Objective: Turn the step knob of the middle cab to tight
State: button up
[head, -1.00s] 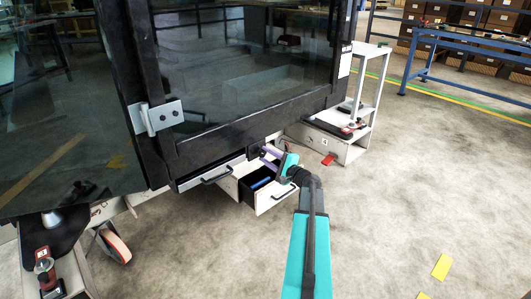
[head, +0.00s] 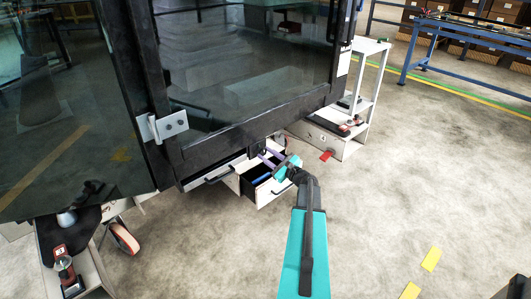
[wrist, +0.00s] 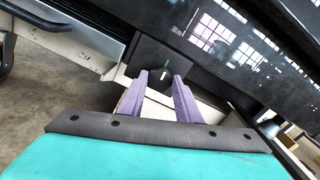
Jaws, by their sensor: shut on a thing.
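The middle cab (head: 245,120) is a dark glazed box with a black frame. Its step knob (wrist: 152,60) is a dark piece with a small pale mark, under the cab's lower edge. It also shows small and dark in the head view (head: 257,151). My gripper (wrist: 160,80) has two purple fingers, seen in the head view too (head: 268,159). They are shut on the knob, one finger at each side. The fingers partly hide the knob, and I cannot read its setting.
An open drawer (head: 262,196) with dark and blue contents lies just below my gripper. A black handle (head: 217,174) is at its left. A white shelf trolley (head: 366,90) stands at the right behind. The floor at the right is mostly clear, with yellow markers (head: 431,259).

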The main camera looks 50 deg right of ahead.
jog(key=shift+m, duration=0.3)
jog(key=o, duration=1.1)
jog(key=shift+c, duration=0.2)
jog(key=s+a+p, duration=0.1)
jog(key=s, duration=1.2)
jog(key=shift+s+p, duration=0.35)
jog(key=shift+p, duration=0.05)
